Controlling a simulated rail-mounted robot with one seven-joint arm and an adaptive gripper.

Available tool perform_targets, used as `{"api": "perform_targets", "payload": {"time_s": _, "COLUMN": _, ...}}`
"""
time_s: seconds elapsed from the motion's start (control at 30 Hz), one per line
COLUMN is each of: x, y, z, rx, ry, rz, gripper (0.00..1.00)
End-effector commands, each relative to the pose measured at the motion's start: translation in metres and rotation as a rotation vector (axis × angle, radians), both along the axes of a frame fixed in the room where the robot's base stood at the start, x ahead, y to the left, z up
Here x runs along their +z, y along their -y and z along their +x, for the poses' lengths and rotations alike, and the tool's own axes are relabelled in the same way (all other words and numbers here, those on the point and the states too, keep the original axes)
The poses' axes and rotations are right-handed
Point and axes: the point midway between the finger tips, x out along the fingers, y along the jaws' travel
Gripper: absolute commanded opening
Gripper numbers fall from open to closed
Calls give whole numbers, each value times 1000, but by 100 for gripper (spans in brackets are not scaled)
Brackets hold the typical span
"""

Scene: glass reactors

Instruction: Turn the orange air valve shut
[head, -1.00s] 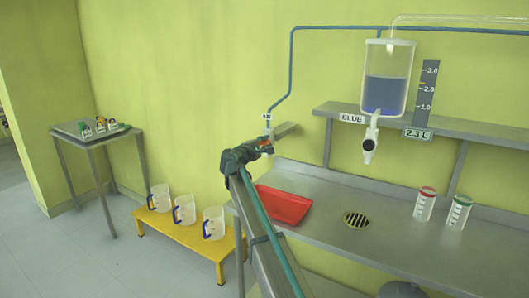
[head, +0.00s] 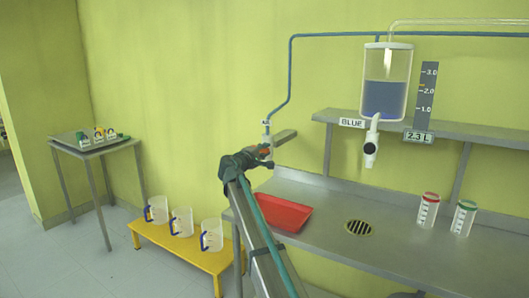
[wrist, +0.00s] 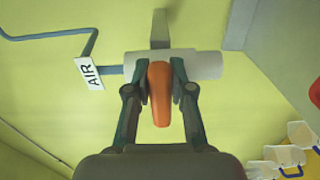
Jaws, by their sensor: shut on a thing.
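The orange air valve handle (wrist: 159,95) sits between the two fingers of my gripper (wrist: 154,78) in the wrist view. My gripper is shut on it, one finger on each side. The handle hangs from a pale valve body (wrist: 205,65), crosswise to it. A white AIR label (wrist: 89,75) is beside the valve on the blue pipe. In the head view, a little of the orange handle (head: 263,153) shows at the tip of my gripper (head: 258,158), in front of the wall. The rest of the handle is hidden there by my gripper.
A grey bracket (head: 285,137) is beside the valve. A red tray (head: 281,213) lies on the steel bench (head: 325,226) below. The blue-liquid vessel (head: 386,92) hangs to the right. Mugs stand on a yellow bench (head: 190,254) at lower left.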

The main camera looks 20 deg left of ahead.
Motion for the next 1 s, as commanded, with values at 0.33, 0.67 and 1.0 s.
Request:
{"api": "perform_targets", "payload": {"time_s": 0.33, "x": 0, "y": -2, "z": 0, "rx": 3, "ry": 0, "rz": 2, "gripper": 48}}
{"api": "perform_targets", "payload": {"time_s": 0.67, "x": 0, "y": -2, "z": -7, "rx": 3, "ry": 0, "rz": 1, "gripper": 48}}
{"api": "perform_targets", "payload": {"time_s": 1.0, "x": 0, "y": -11, "z": -64, "rx": 5, "ry": 0, "rz": 1, "gripper": 48}}
